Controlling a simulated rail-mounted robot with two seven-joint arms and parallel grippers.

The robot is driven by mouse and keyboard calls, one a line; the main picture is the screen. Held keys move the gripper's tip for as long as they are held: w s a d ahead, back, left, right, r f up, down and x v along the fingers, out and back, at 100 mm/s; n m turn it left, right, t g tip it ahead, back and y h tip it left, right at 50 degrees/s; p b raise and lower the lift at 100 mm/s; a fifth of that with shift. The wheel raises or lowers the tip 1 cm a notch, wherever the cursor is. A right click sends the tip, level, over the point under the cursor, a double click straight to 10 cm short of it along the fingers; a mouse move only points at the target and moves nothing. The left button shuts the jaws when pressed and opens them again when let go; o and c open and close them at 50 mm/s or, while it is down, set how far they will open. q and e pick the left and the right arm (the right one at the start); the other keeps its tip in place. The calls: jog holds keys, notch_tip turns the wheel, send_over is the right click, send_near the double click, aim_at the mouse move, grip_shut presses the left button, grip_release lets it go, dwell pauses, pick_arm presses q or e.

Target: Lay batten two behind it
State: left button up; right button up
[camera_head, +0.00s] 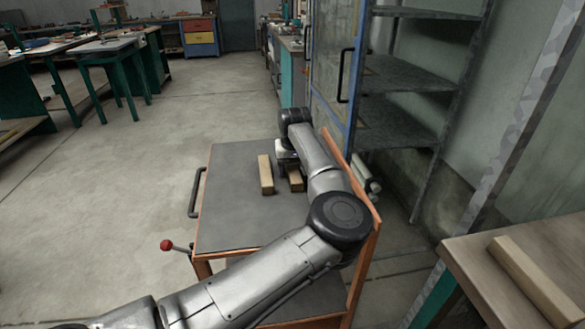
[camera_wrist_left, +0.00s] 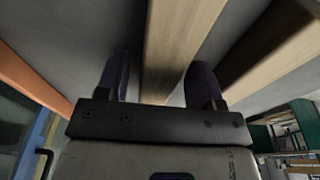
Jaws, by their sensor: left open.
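Two pale wooden battens lie on the grey top of an orange-edged cart (camera_head: 235,200) in the head view. The left batten (camera_head: 265,174) is fully visible; it also shows at right in the wrist view (camera_wrist_left: 268,45). The other batten (camera_head: 296,181) lies to its right, roughly parallel with a gap, and is partly hidden by my left arm. My left gripper (camera_head: 287,158) is at this second batten's far end. In the wrist view its fingers (camera_wrist_left: 160,78) are open, one on each side of that batten (camera_wrist_left: 180,35); contact cannot be told. My right gripper is not seen.
A third batten (camera_head: 534,280) lies on a wooden table (camera_head: 478,270) at lower right. The cart has a raised orange side (camera_head: 364,225) on the right. A metal shelf rack (camera_head: 405,75) stands behind it. The cart top's left part is clear.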

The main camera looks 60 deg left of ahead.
aim_at(293, 170)
pick_arm(q)
notch_tip(293, 170, up, 12)
jog(key=d+p, duration=0.1)
jog(key=p, duration=0.4)
jog(key=shift+s+d+p, duration=0.35)
jog(key=shift+p, duration=0.05)
jog(key=shift+r, duration=0.1)
dwell(0.3)
